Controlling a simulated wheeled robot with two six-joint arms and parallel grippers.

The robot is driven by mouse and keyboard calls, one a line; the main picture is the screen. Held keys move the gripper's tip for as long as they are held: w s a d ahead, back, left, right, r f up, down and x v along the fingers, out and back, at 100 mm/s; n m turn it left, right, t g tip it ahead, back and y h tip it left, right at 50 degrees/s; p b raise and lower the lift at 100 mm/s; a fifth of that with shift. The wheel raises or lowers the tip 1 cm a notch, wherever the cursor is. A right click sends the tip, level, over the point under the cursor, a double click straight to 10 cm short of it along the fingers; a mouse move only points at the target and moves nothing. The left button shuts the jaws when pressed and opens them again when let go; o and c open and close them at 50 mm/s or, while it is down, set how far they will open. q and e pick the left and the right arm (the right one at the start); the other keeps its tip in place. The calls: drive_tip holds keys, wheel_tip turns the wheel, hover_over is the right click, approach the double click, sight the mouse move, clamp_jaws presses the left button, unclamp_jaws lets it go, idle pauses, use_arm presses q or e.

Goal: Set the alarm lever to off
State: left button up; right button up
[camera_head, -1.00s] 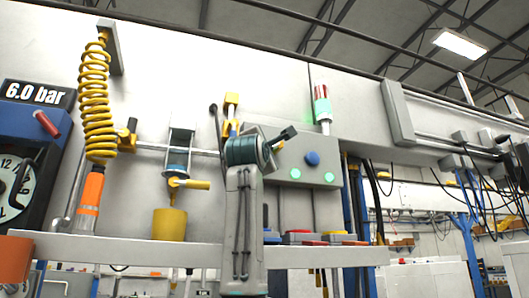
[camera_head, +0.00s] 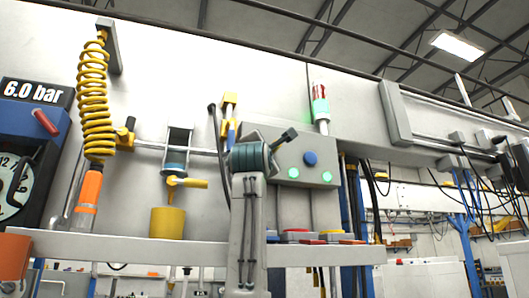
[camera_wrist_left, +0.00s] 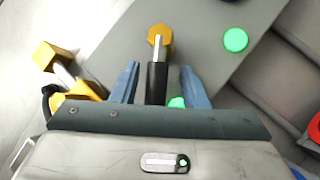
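In the left wrist view a lever with a yellow hexagonal hub, a short metal shaft and a black handle (camera_wrist_left: 157,84) stands out from a grey panel (camera_wrist_left: 200,35). My left gripper (camera_wrist_left: 160,68) is open, with one blue finger on each side of the black handle. I see gaps between the handle and both fingers. My right gripper is not in view.
A yellow fitting (camera_wrist_left: 74,80) lies left of the fingers in the wrist view. In the head view a red and green beacon (camera_head: 320,105) stands above the box, a shelf (camera_head: 150,249) runs below, and a yellow coil (camera_head: 94,105) hangs left.

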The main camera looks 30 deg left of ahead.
use_arm(q)
drive_tip(key=b+v, duration=0.5)
drive_tip(key=v, duration=0.5)
drive_tip(key=shift+s+f, duration=0.2)
drive_tip(key=shift+s, duration=0.15)
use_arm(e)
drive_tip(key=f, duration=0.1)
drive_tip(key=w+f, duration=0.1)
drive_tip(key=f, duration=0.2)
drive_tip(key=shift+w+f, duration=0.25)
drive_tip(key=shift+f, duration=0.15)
use_arm(q)
drive_tip(key=shift+d, duration=0.1)
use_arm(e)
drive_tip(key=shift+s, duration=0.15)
